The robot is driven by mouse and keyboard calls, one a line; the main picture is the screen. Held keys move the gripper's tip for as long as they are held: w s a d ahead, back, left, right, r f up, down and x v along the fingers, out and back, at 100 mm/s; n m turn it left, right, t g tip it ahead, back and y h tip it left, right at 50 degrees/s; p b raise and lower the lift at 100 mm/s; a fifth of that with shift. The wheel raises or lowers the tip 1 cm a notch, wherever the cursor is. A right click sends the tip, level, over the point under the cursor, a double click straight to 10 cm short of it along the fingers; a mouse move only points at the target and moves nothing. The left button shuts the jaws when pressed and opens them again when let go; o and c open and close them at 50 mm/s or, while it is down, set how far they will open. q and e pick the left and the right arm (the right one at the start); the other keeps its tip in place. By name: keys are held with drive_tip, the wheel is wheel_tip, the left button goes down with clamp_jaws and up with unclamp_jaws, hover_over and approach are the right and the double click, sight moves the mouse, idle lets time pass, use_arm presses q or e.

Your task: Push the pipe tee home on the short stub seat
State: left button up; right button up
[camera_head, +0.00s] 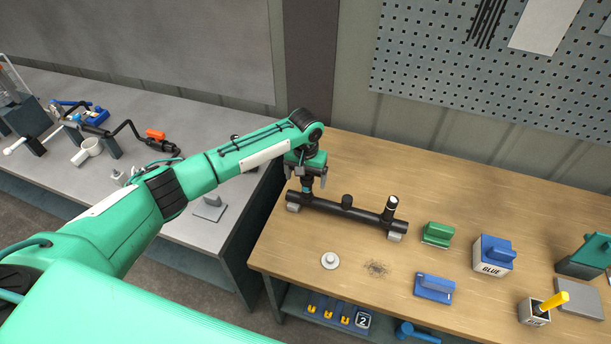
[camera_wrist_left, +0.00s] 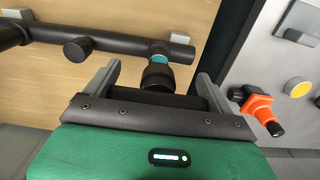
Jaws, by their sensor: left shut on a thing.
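My left gripper (camera_head: 306,180) is over the left end of a black pipe (camera_head: 345,210) on the wooden bench. It is shut on a dark fitting, which looks like the pipe tee (camera_head: 307,184); in the left wrist view the tee (camera_wrist_left: 157,76) sits between the two fingers. Its lower end is at an upright stub with a teal band (camera_wrist_left: 158,56), which still shows; I cannot tell how deep the tee sits. A short capped stub (camera_head: 347,201) stands mid-pipe, and a taller stub with a white ring (camera_head: 391,206) stands at the right end. My right gripper is not in view.
A white disc (camera_head: 330,261) lies in front. A grey bench (camera_head: 130,190) with several fittings stands left, across a gap.

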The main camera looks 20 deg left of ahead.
sight(306, 179)
use_arm(q)
drive_tip(key=shift+f, duration=0.55)
drive_tip(key=shift+f+b, duration=0.45)
drive_tip(key=shift+f, duration=0.7)
drive_tip(key=o, duration=0.8)
drive_tip(key=shift+r, duration=0.5)
wheel_tip(306, 179, up, 12)
drive_tip(key=b, duration=0.4)
drive_tip(key=shift+f, duration=0.2)
drive_tip(key=shift+r, duration=0.6)
